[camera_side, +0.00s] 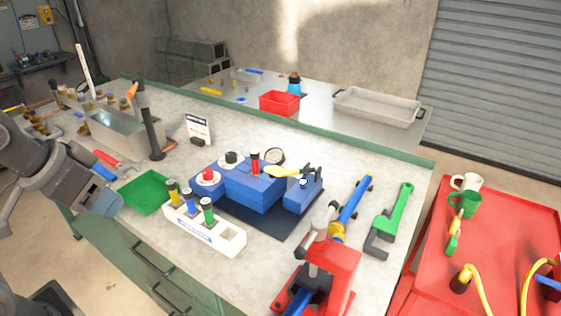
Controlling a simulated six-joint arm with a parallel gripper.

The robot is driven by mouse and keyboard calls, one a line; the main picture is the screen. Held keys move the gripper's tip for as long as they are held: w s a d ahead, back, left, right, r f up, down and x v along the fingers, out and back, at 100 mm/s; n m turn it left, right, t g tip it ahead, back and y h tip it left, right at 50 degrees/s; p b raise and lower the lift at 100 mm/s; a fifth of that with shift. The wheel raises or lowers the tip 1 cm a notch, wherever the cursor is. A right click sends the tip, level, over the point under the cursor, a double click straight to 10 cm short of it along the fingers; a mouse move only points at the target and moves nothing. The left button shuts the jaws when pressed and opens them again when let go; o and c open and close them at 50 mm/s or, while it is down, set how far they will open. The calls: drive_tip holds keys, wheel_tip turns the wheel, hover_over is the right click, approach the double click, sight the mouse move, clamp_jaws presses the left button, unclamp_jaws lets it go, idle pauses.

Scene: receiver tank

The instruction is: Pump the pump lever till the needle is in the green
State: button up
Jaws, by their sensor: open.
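A blue receiver tank unit (255,190) stands on a dark mat (262,222) in the middle of the bench. A round gauge (275,156) is on its top rear; its needle and any green zone are too small to read. A yellow bar with a dark end (286,172), which looks like the pump lever, sticks out over the unit's right part. My gripper (108,206) is at the left, over the bench's front-left edge, well apart from the unit. It is open and appears empty; its fingertips are hard to make out.
A green tray (147,192) and a white rack with coloured cylinders (205,229) stand between my gripper and the unit. A dark post (152,135) rises behind the tray.

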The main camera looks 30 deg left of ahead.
drive_tip(key=shift+w+r, duration=0.25)
drive_tip(key=shift+r, duration=0.05)
drive_tip(key=shift+c, duration=0.8)
drive_tip(key=shift+g, duration=0.6)
drive_tip(key=w+r, duration=0.2)
drive_tip(key=w, duration=0.1)
drive_tip(key=w+d+r, duration=0.1)
drive_tip(key=w+r, duration=0.2)
drive_tip(key=w+d+r, duration=0.1)
drive_tip(key=w+r, duration=0.2)
drive_tip(key=c, duration=0.7)
drive_tip(key=shift+g, duration=0.5)
drive_tip(key=w+r, duration=0.1)
drive_tip(key=w, duration=0.1)
drive_tip(key=w+d+r, duration=0.1)
drive_tip(key=w, duration=0.1)
drive_tip(key=w+d+r, duration=0.1)
drive_tip(key=w, duration=0.1)
drive_tip(key=shift+w+r, duration=0.15)
drive_tip(key=shift+w, duration=0.15)
clamp_jaws()
drive_tip(key=w+d+f+g, duration=0.1)
drive_tip(key=w+d, duration=0.3)
drive_tip(key=w, duration=0.3)
drive_tip(key=w+d+f+g, duration=0.1)
drive_tip(key=w+d, duration=0.3)
drive_tip(key=w, duration=0.4)
drive_tip(key=shift+w+d+f+g, duration=0.25)
drive_tip(key=shift+d+f+g, duration=0.05)
drive_tip(key=shift+d+f, duration=0.15)
